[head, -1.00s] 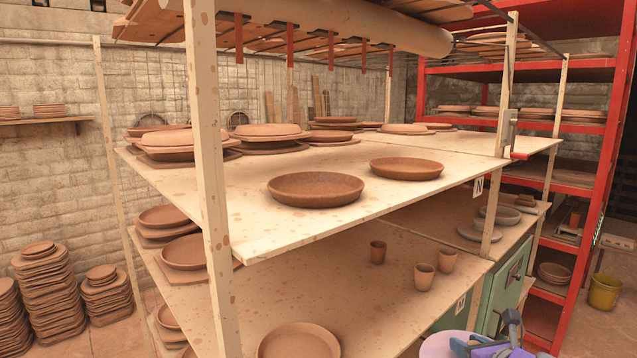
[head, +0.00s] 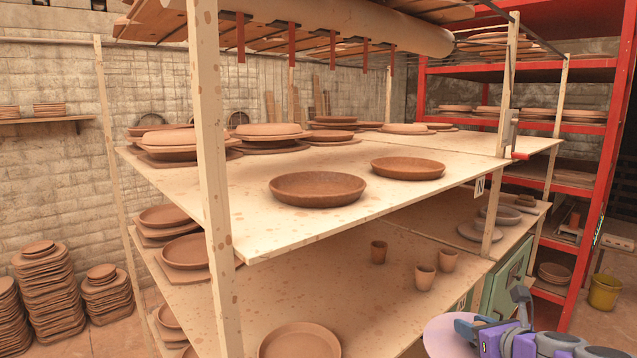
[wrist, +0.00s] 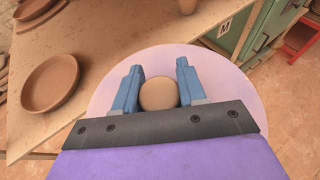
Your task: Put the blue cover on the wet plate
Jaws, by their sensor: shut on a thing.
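My gripper (wrist: 158,88) is shut on the round tan knob (wrist: 158,94) of a wide, flat disc (wrist: 108,88), seemingly the cover. It looks pale lilac-pink here, not clearly blue. In the head view the disc (head: 440,336) is at the lower right, with my gripper (head: 468,328) over it. It is held in front of the lower shelf. On the upper shelf stand two uncovered brown plates, a darker front one (head: 317,188) and one behind it (head: 407,168). I cannot tell for sure which plate is wet.
The upper shelf (head: 290,225) has bare board around the two plates; a post (head: 210,180) rises left. The lower shelf holds a plate (head: 300,341), also in the wrist view (wrist: 50,84), and three small cups (head: 424,277). Red racking (head: 600,200) stands right.

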